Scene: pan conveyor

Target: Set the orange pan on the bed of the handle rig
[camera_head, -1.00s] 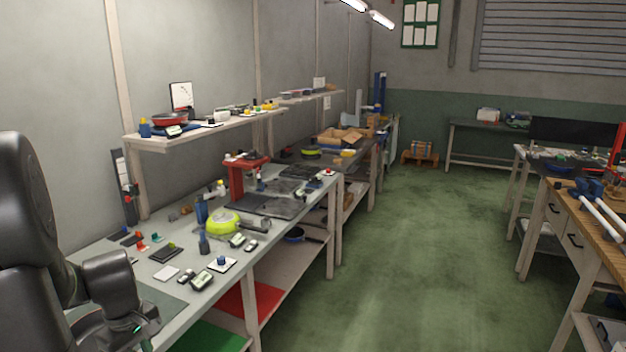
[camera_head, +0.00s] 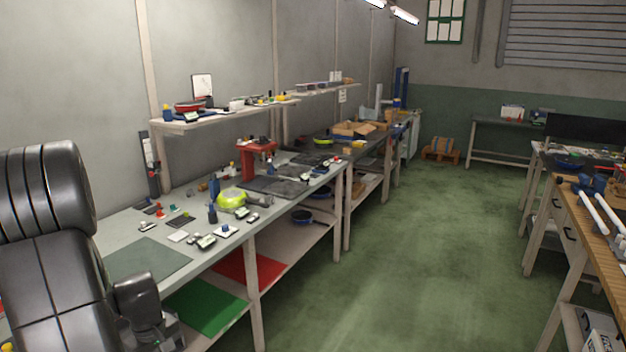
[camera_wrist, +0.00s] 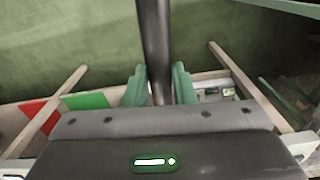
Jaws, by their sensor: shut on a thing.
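In the wrist view, the green fingers of my gripper (camera_wrist: 160,88) are shut on a dark, bar-like handle (camera_wrist: 156,40). The handle runs up out of the top of the picture, so what it belongs to is hidden. No orange pan body shows in either view. In the head view my arm is at the lower left and the fingers are not clear. A red stand (camera_head: 258,160) with dark plates beside it is on the left bench; I cannot tell whether it is the handle rig.
The left bench (camera_head: 140,222) holds a lime pan (camera_head: 232,199), a grey-green mat (camera_head: 148,260) and several small items. A red pan (camera_head: 189,106) is on the wall shelf. A wooden-topped bench (camera_head: 606,212) stands at right. The green floor between is clear.

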